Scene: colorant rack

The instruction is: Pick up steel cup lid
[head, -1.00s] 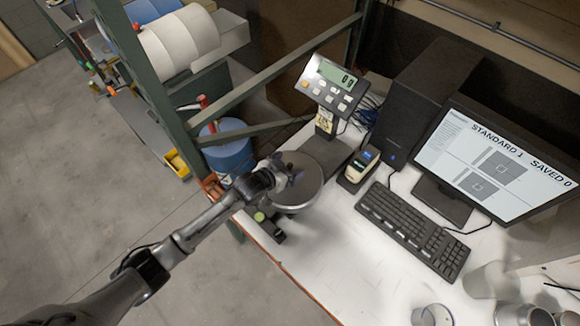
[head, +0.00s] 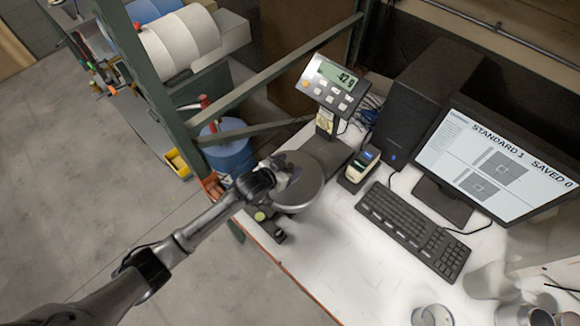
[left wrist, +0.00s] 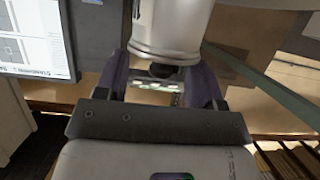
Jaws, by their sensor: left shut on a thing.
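My left gripper (head: 284,174) is over the round steel disc (head: 307,192) beside the scale's dark body, at the left end of the white bench. In the left wrist view its two fingers (left wrist: 163,82) are shut on a dark, knob-like part below a shiny steel body (left wrist: 168,35). I take this to be the steel cup lid; in the head view the gripper hides most of it, and I cannot tell its edge from the disc. My right gripper is not in view.
The scale's display (head: 338,76) reads -42 g. A handheld device (head: 361,164), keyboard (head: 415,228), monitor (head: 490,165) and dark computer case (head: 415,95) stand to the right. Clear and metal cups are at lower right. A green rack post (head: 160,90) rises at left.

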